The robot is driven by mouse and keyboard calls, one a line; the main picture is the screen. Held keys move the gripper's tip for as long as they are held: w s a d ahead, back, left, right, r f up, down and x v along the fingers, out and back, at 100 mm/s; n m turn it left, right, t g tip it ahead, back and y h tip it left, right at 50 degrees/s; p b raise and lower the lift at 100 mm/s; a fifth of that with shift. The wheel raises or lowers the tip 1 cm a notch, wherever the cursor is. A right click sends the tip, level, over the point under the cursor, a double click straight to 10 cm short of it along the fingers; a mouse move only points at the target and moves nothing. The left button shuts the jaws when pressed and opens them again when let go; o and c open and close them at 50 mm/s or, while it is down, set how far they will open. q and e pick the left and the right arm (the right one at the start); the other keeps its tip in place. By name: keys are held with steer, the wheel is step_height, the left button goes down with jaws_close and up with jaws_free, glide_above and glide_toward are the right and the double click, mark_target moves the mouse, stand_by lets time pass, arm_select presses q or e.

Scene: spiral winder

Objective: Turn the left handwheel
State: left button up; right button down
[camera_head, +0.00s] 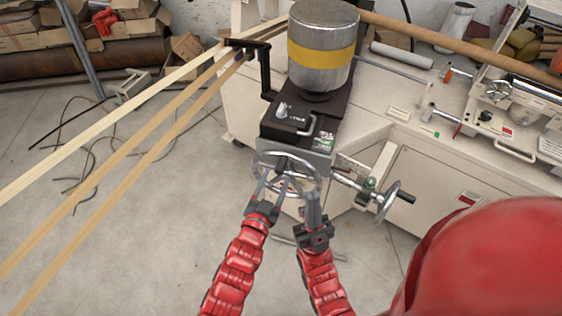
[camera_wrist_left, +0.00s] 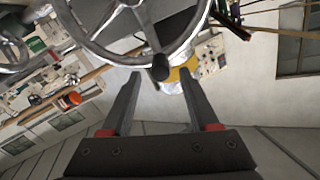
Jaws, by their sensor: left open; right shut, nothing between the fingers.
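The left handwheel (camera_head: 262,172) is a chrome spoked wheel on the front of the machine block. It fills the top of the left wrist view (camera_wrist_left: 88,44), with its dark handle knob (camera_wrist_left: 160,69) at the lower rim. My left gripper (camera_head: 272,179) is open in front of this wheel. In the left wrist view its fingertips (camera_wrist_left: 162,75) stand either side of the knob; I cannot tell whether they touch it. My right gripper (camera_head: 312,197) is shut and empty, close to the wheel's lower right rim; contact is unclear.
A second handwheel (camera_head: 385,207) with a dark handle stands to the right. A metal cylinder with a yellow band (camera_head: 322,60) sits on the machine above. Long wooden strips (camera_head: 130,147) run across the left. Open grey floor (camera_head: 150,235) lies at lower left.

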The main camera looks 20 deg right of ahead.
mark_target(278, 173)
arm_select(q)
steer(key=shift+p+x, duration=0.65)
steer(key=shift+x, duration=1.95)
steer(key=shift+c, duration=0.2)
jaws_close()
